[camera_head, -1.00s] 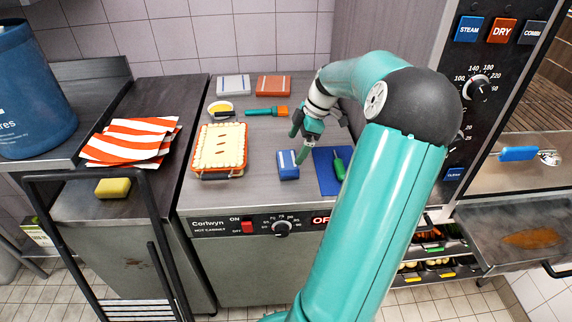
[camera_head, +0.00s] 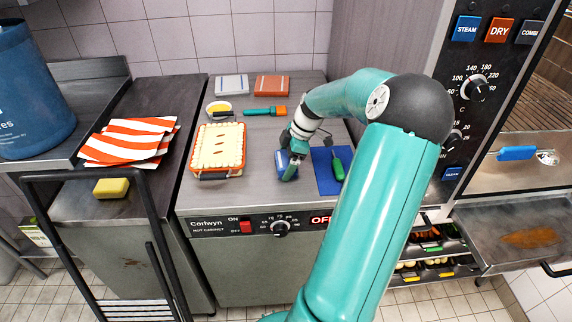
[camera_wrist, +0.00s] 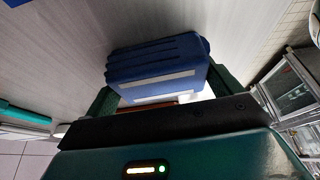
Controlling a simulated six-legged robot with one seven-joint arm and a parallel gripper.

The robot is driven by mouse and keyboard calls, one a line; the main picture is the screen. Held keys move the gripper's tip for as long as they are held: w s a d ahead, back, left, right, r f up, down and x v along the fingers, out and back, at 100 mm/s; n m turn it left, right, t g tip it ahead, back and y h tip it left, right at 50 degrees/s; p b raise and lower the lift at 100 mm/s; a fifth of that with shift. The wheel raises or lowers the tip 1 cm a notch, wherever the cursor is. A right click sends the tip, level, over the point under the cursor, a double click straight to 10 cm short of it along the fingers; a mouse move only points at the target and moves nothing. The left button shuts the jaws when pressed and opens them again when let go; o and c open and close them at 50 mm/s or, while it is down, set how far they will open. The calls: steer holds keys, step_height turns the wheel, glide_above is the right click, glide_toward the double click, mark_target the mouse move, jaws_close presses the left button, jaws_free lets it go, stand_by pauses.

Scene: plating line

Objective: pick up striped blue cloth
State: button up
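The striped blue cloth (camera_head: 281,164) is a small folded blue block with a pale stripe. It lies on the steel counter, left of the blue mat. My gripper (camera_head: 291,163) is down at the cloth and hides part of its right side. In the wrist view the cloth (camera_wrist: 158,62) lies between my two dark green fingers (camera_wrist: 163,90), one on each side. The fingers are spread about as wide as the cloth, and I cannot see firm contact on both sides. The cloth appears to rest on the counter.
A blue mat (camera_head: 325,183) with a green-handled tool (camera_head: 338,169) lies close on the right. A pie in an orange dish (camera_head: 219,149) stands left. Behind are a brush (camera_head: 264,111), a yellow-filled bowl (camera_head: 219,108), a grey cloth (camera_head: 232,86) and a rust-red cloth (camera_head: 272,86).

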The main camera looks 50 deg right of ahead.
mark_target(286, 159)
steer(key=shift+r, duration=0.1)
steer(key=shift+c, duration=0.3)
step_height(286, 159, up, 18)
steer(key=o, duration=0.4)
steer(key=c, duration=0.3)
